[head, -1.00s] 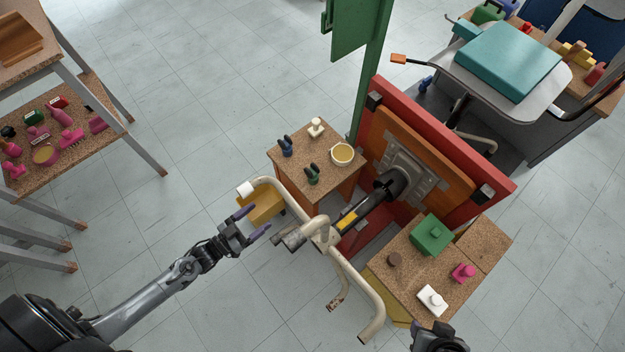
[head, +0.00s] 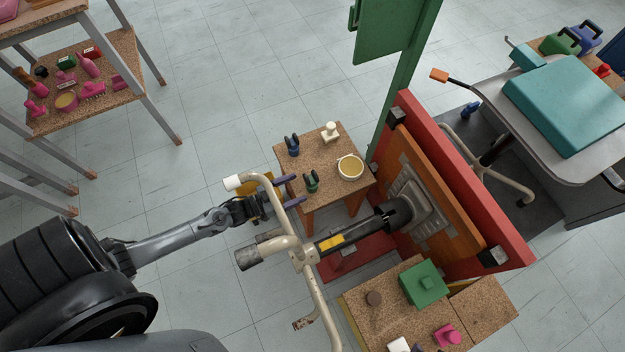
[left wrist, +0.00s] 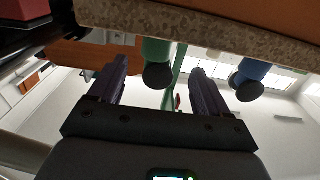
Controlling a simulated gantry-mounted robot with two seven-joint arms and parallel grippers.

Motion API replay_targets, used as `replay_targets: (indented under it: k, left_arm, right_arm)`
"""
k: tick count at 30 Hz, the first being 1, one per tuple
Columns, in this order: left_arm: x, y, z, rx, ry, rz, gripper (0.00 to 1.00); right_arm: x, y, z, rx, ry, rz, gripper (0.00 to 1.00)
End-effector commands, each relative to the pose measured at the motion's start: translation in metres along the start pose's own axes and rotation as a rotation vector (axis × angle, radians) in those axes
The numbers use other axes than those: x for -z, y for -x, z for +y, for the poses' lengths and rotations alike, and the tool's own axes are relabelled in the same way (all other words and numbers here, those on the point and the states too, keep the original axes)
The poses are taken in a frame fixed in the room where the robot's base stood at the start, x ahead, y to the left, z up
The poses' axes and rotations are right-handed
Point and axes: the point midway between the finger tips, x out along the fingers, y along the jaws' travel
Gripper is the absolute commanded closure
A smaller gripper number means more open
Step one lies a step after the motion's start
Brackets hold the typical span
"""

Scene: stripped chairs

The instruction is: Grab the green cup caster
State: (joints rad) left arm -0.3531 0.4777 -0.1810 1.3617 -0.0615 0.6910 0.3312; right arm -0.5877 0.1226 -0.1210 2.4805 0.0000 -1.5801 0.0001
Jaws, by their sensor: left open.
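The green cup caster (head: 312,181) stands on the small speckled table (head: 325,200), near its left edge. My left gripper (head: 291,191) is open just left of it, its two purple fingers pointing at it. In the left wrist view the table appears upside down, and the green caster (left wrist: 156,64) with its dark round end shows between the open fingers (left wrist: 160,75), just beyond the tips. It does not look gripped. A blue caster (head: 292,145) stands behind the green one; it is right of the fingers in the left wrist view (left wrist: 250,78). My right gripper is not seen.
A cream caster (head: 330,132) and a cup of yellow (head: 350,168) share the table. A beige tubular chair frame (head: 305,257) with a black column (head: 350,233) lies close to my left wrist. Red and orange boards (head: 470,180) stand to the right.

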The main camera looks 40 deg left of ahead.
Motion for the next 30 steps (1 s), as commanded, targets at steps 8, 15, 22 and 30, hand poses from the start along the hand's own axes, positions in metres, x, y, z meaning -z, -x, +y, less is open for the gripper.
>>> replay_targets:
  k: [8, 15, 22, 30]
  left_arm:
    - [-0.001, -0.017, 0.001, 0.0, 0.0, 0.002, 0.23]
    - [-0.003, -0.047, 0.004, -0.001, 0.0, 0.003, 0.23]
    - [-0.001, -0.062, 0.004, 0.0, 0.001, 0.001, 0.23]
    - [0.0, -0.062, 0.004, 0.0, 0.001, 0.0, 0.32]
  right_arm:
    - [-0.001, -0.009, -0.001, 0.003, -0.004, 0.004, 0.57]
    - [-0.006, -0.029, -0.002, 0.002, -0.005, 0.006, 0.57]
    - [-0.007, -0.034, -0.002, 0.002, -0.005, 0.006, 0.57]
    - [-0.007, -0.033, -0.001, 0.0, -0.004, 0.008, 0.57]
